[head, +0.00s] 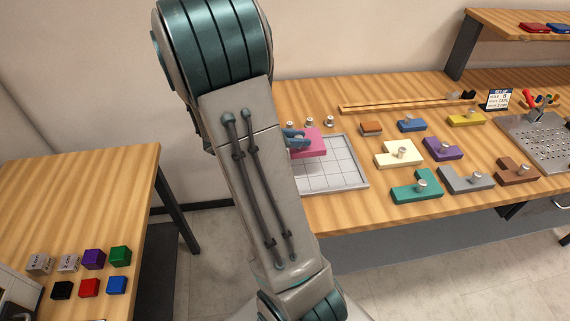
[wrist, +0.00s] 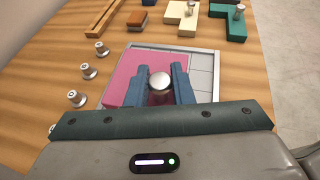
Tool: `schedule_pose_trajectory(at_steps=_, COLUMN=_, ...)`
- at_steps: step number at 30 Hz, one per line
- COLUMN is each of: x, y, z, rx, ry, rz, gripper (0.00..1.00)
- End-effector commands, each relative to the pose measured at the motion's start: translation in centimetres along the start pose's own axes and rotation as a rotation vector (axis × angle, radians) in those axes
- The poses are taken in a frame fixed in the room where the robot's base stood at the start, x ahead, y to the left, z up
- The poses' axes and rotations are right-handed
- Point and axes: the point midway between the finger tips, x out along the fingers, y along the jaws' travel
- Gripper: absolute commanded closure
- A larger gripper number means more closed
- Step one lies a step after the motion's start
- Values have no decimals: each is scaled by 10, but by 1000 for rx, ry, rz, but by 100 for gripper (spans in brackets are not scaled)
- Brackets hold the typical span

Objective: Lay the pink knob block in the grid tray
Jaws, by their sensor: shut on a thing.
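The pink knob block (head: 309,145) is a flat pink piece over the back left part of the grid tray (head: 352,178). In the wrist view the pink block (wrist: 126,78) lies across the left and middle of the tray (wrist: 201,62), with bare grid cells showing on the right. My gripper (wrist: 162,82) is shut on the block's silver knob (wrist: 159,81), one blue finger on each side. In the head view my arm hides the tray's left part and most of my gripper (head: 293,138). I cannot tell whether the block touches the tray floor.
Three silver knobs (wrist: 88,71) stand left of the tray. Right of it are cream (head: 393,155), teal (head: 413,190), purple (head: 441,150), grey (head: 465,180) and other knob blocks. A wooden strip (head: 395,107) lies behind. Small cubes (head: 92,258) sit on the left table.

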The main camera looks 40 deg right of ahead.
Motion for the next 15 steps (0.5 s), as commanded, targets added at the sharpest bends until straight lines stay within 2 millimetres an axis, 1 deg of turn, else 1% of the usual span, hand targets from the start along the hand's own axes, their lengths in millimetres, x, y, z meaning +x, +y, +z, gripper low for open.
schedule_pose_trajectory(at_steps=1, x=-9, y=-2, z=-10, rx=-8, ry=-2, rz=4, gripper=100)
schedule_pose_trajectory(at_steps=3, x=-18, y=-5, z=-24, rx=-7, ry=-2, rz=2, gripper=100)
schedule_pose_trajectory(at_steps=7, x=-30, y=-9, z=-41, rx=-4, ry=-2, rz=1, gripper=100)
schedule_pose_trajectory(at_steps=11, x=-35, y=-11, z=-49, rx=-1, ry=-2, rz=0, gripper=100)
schedule_pose_trajectory(at_steps=15, x=-30, y=-11, z=-62, rx=-3, ry=-3, rz=-1, gripper=100)
